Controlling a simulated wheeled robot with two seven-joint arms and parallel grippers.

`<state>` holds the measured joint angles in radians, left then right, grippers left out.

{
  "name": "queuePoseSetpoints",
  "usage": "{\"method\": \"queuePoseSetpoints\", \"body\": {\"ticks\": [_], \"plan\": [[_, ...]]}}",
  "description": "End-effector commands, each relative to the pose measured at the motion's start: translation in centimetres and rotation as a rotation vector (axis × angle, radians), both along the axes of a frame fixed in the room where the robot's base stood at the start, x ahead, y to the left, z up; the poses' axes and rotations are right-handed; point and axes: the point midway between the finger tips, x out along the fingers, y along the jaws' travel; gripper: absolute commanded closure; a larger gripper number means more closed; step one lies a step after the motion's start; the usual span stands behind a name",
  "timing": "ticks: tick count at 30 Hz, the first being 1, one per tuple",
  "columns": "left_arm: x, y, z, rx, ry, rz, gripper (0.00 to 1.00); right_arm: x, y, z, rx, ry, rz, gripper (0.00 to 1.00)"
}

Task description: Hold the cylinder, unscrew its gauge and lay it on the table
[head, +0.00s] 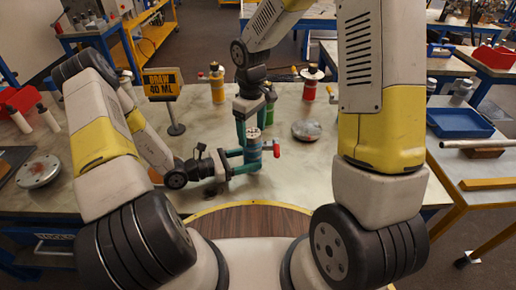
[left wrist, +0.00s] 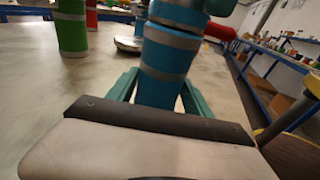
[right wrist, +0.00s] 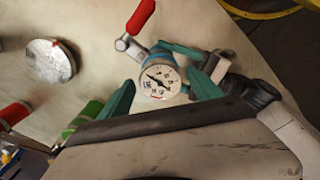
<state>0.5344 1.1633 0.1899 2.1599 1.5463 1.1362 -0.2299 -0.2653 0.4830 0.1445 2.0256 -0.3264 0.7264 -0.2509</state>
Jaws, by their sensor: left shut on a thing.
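The blue cylinder (head: 252,152) stands upright near the table's front edge, with a red-handled valve (head: 275,148) on its right side. My left gripper (head: 243,160) is shut on the cylinder from the left; the left wrist view shows the blue banded body (left wrist: 165,65) between its teal fingers. The round white gauge (right wrist: 160,81) sits on top of the cylinder, its dial facing the right wrist camera. My right gripper (head: 252,123) points down from above. Its fingers (right wrist: 163,92) stand open on either side of the gauge, with a gap visible on the left.
Green (head: 270,105), yellow (head: 217,90) and red (head: 310,88) vessels stand behind. A round metal flange (head: 306,131) lies to the right. A "DRAIN 40 ML" sign (head: 161,85) stands at the left. The tabletop right of the cylinder is mostly clear.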

Motion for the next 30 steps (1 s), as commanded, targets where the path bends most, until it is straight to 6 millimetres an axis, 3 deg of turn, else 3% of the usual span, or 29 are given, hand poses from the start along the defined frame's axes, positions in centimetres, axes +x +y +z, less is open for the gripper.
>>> {"method": "queuePoseSetpoints", "body": {"ticks": [5,24,30], "plan": [[-0.02,-0.02,0.01,0.0,0.0,-0.001,0.73,0.0,0.0,0.0,-0.001,-0.001,-0.062,0.26],[-0.02,-0.02,0.01,0.0,0.0,-0.001,0.73,-0.05,0.1,0.01,-0.001,-0.001,-1.251,0.26],[-0.02,-0.02,0.01,0.0,0.0,-0.001,0.73,-0.01,0.03,-0.01,0.0,0.0,-1.486,0.26]]}}
